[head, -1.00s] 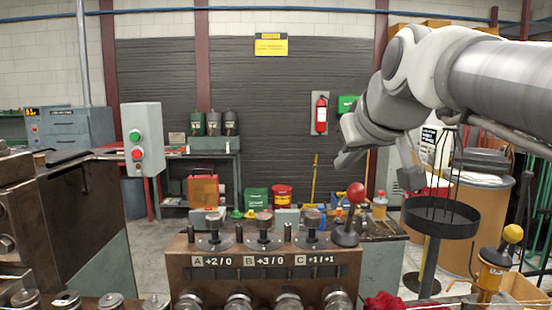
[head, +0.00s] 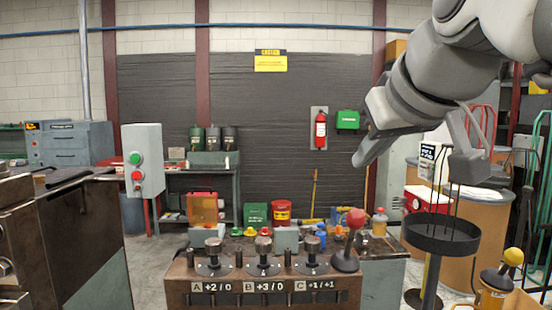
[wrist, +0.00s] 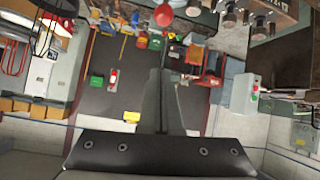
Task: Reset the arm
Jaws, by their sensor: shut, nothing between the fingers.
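My gripper (head: 362,158) is at the upper right of the head view, high above the bench and in front of the dark slatted wall. Its grey fingers point down and to the left. In the wrist view the two dark fingers (wrist: 162,75) lie together with nothing between them. The fingertips touch nothing that I can see. Below and left of my gripper is the coiler panel (head: 190,287), marked A +2/0, B +3/0 and C +1/+1. A red-knobbed lever (head: 356,219) stands at its right end.
A dark round tray (head: 440,242) with upright thin rods stands just below my arm at the right. A yellow-knobbed lever (head: 512,257) is at the lower right. A button box (head: 143,150) stands left. The space above the panel is clear.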

